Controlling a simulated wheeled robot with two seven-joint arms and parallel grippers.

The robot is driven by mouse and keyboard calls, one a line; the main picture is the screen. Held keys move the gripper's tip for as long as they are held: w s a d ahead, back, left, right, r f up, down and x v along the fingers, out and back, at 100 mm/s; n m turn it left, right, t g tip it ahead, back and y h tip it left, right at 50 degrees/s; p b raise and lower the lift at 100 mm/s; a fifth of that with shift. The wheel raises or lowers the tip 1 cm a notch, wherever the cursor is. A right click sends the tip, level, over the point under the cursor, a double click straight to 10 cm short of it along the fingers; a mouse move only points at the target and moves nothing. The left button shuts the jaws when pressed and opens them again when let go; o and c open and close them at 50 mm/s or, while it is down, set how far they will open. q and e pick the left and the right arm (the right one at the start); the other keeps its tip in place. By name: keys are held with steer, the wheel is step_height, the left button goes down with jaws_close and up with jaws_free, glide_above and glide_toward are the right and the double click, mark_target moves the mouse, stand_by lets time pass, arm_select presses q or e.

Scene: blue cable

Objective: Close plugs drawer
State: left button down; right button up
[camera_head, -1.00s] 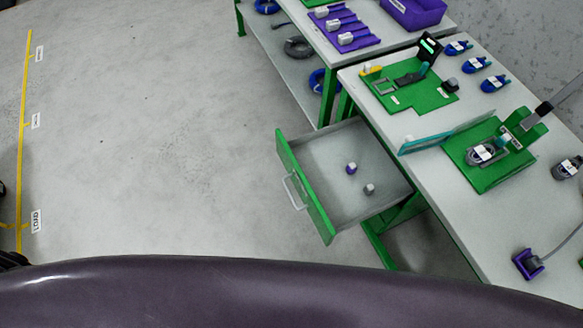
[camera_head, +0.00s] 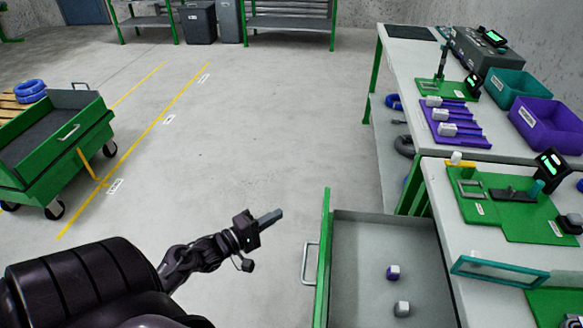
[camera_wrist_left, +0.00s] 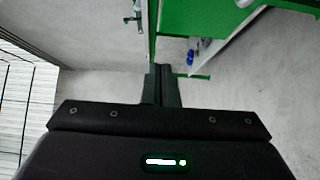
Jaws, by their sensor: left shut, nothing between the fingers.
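The plugs drawer (camera_head: 380,223) stands pulled out from under the workbench at the lower right of the head view. Its green front panel (camera_head: 323,260) faces left and carries a grey bar handle (camera_head: 309,264). Two small plugs lie inside, one purple and white (camera_head: 393,272), one grey (camera_head: 402,308). My left gripper (camera_head: 270,217) is shut and empty, left of the drawer front and apart from the handle. My right gripper is not in view.
The workbench (camera_head: 432,200) on the right holds green fixtures (camera_head: 510,228) and a teal-framed panel (camera_head: 500,272). Purple (camera_head: 548,122) and teal (camera_head: 520,88) bins stand behind. A green cart (camera_head: 60,140) is at left. The floor between is clear.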

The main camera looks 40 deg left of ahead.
arm_select(q)
steer(key=d+x, duration=0.2)
steer(key=x, duration=0.9)
steer(key=shift+s+d+b, duration=0.3)
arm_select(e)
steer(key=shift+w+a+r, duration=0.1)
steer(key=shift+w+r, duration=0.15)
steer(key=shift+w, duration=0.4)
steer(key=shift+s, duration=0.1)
arm_select(q)
steer(key=w+d, duration=0.7)
steer(key=d, duration=0.5)
steer(key=w+d+b, duration=0.1)
steer(key=w+d, duration=0.7)
steer(key=d, duration=0.5)
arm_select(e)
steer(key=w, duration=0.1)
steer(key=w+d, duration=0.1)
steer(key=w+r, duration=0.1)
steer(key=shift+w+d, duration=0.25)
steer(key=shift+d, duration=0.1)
arm_select(q)
steer(key=shift+w+r, duration=0.1)
steer(key=shift+r, duration=0.15)
